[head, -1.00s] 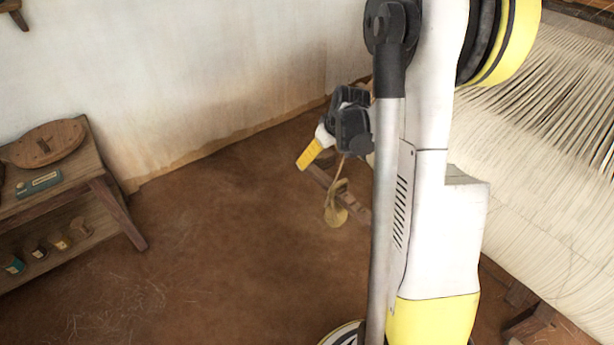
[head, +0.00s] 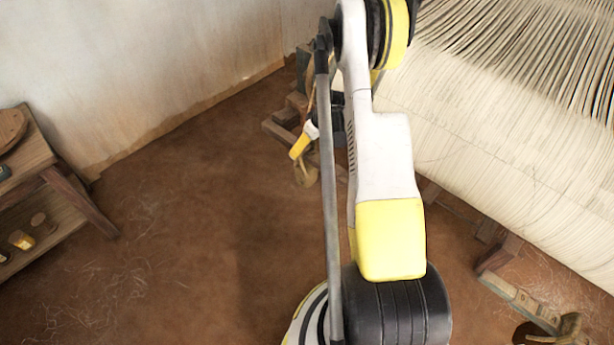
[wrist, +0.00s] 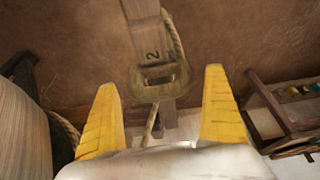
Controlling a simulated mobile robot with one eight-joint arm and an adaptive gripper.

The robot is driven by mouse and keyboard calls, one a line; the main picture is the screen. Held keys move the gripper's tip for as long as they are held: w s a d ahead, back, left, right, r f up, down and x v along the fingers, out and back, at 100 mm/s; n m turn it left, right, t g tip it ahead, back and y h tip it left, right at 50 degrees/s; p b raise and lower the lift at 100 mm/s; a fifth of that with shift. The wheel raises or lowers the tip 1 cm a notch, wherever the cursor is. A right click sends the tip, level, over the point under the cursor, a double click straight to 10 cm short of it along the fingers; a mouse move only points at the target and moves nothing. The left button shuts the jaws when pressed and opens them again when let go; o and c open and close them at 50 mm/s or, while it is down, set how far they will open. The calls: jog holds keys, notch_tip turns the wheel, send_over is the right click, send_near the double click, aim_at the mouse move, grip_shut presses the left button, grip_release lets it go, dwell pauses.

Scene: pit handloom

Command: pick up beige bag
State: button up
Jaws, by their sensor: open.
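My gripper (head: 301,144) is low beside the loom in the head view, with one yellow finger showing and the rest behind my arm. In the wrist view my gripper (wrist: 160,78) has its two yellow fingers wide apart, with nothing held between them. Beyond the fingers is a wooden bar marked 2 (wrist: 144,38), with a tan loop (wrist: 158,88) and rope at its end. A tan item (head: 305,174) hangs or lies just below the gripper in the head view; its shape is unclear.
The loom's pale warp threads (head: 480,140) fill the right. A wooden shelf (head: 85,205) with small items stands at the left by the wall. Wooden parts (head: 520,300) lie at the lower right.

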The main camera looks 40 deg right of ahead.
jog(key=shift+w+f, duration=0.25)
jog(key=shift+f, duration=0.35)
jog(key=c, duration=1.3)
jog(key=shift+r, duration=0.1)
jog(key=shift+c, duration=0.6)
jog(key=shift+r, duration=0.1)
